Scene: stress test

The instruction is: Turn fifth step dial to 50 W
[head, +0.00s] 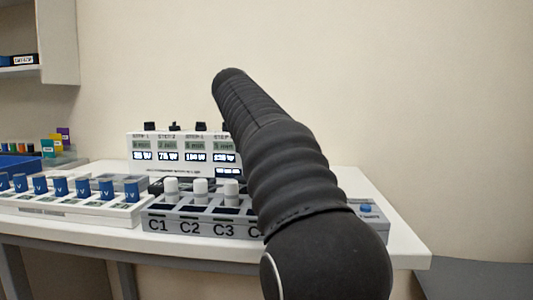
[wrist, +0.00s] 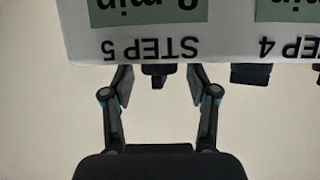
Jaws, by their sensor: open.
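The stressing panel with step displays (head: 178,165) stands at the back of the table, with dark dials along its top. The wrist view shows its face upside down, with the "STEP 5" label (wrist: 150,47) and an "8 min" field above the label. The fifth step dial (wrist: 157,76) is a dark knob at the panel edge. My gripper (wrist: 159,82) is open, with one finger on each side of that dial; I cannot tell whether either finger touches it. In the head view my arm hides the gripper, the fifth dial and its watt display.
The step 4 dial (wrist: 250,74) is close beside my gripper. A grey rack (head: 190,226) marked C1, C2, C3 with white-capped bottles stands in front of the panel. A rack of blue-capped items (head: 80,209) is at left. The wall is behind.

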